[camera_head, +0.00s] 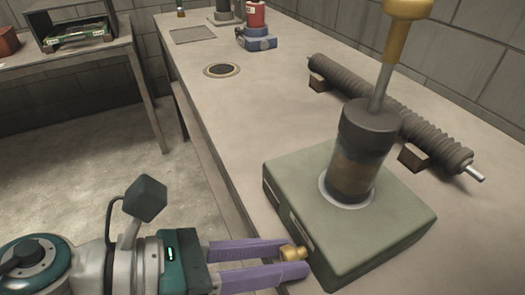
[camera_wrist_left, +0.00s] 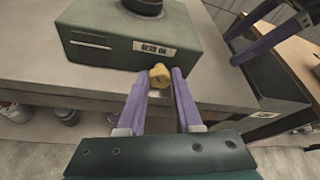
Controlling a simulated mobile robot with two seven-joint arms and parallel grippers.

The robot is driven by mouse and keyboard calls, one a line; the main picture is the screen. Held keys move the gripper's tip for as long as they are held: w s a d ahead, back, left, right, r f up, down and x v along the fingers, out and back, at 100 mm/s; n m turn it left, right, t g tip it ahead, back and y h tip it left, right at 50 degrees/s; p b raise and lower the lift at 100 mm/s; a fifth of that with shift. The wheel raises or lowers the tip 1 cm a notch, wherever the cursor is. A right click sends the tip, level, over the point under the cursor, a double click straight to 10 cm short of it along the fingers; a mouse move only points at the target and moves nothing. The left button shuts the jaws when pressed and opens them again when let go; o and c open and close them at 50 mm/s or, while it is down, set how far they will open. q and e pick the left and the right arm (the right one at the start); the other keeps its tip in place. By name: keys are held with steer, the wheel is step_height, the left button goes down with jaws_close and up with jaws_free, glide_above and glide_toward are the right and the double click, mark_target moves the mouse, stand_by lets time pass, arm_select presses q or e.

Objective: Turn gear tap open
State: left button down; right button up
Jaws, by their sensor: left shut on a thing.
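A small brass tap (camera_head: 292,253) sits low at the front of the grey-green gear box (camera_head: 390,225). My left gripper (camera_head: 281,257) has its purple fingers shut on the tap, one on each side. The left wrist view shows the tap (camera_wrist_left: 159,76) between the fingertips, just below the box's front face (camera_wrist_left: 110,48) and its printed label. A dark cylinder (camera_head: 366,135) with a metal rod and yellow knob (camera_head: 407,8) stands on the box. My right gripper (camera_wrist_left: 242,46) shows at the upper right of the left wrist view, its purple fingers apart. It is outside the head view.
The box stands on a long grey bench (camera_head: 250,115). A ribbed roller (camera_head: 400,115) lies on supports behind it. The middle of the bench is clear. A side table (camera_head: 75,60) stands left.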

arm_select(q)
steer(key=c, duration=0.6)
jaws_free()
steer(key=v, duration=1)
